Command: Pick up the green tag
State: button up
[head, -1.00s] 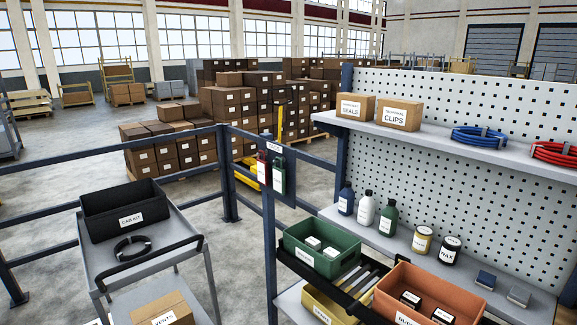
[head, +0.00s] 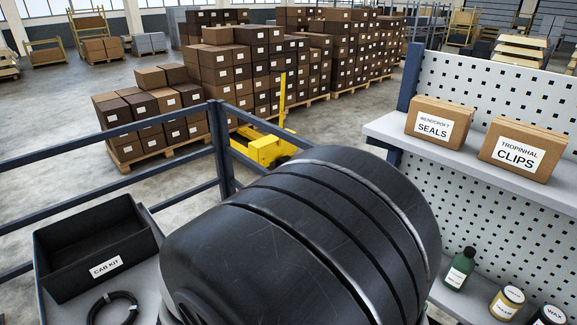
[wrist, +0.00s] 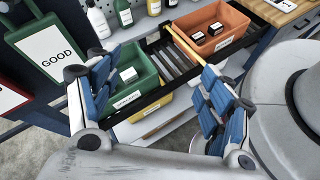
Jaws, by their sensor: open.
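The green tag (wrist: 53,61) is a flat rectangle with a white panel reading GOOD. It hangs at the upper left of the wrist view, outside my fingers and left of the left finger. My gripper (wrist: 160,64) is open and empty, its blue-padded fingers spread wide. Part of a red tag (wrist: 6,101) shows at the left edge, beside the green one. In the head view my arm covers the middle, and neither the tags nor my fingers show there.
A green bin (wrist: 141,92) and an orange bin (wrist: 238,22) sit beyond my fingers. Bottles (wrist: 98,20) stand on a shelf behind.

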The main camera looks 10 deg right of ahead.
jog(key=w+a+n+t+h+p, duration=0.2)
jog(key=w+a+n+t+p, duration=0.15)
jog(key=a+n+t, duration=0.65)
jog(key=x, duration=1.6)
jog(key=shift+d+f+m+g, duration=0.3)
jog(key=shift+d+f, duration=0.1)
jog(key=shift+w, duration=0.1)
jog(key=c, duration=1.1)
jog(key=shift+r, duration=0.1)
jog(key=shift+c, duration=0.2)
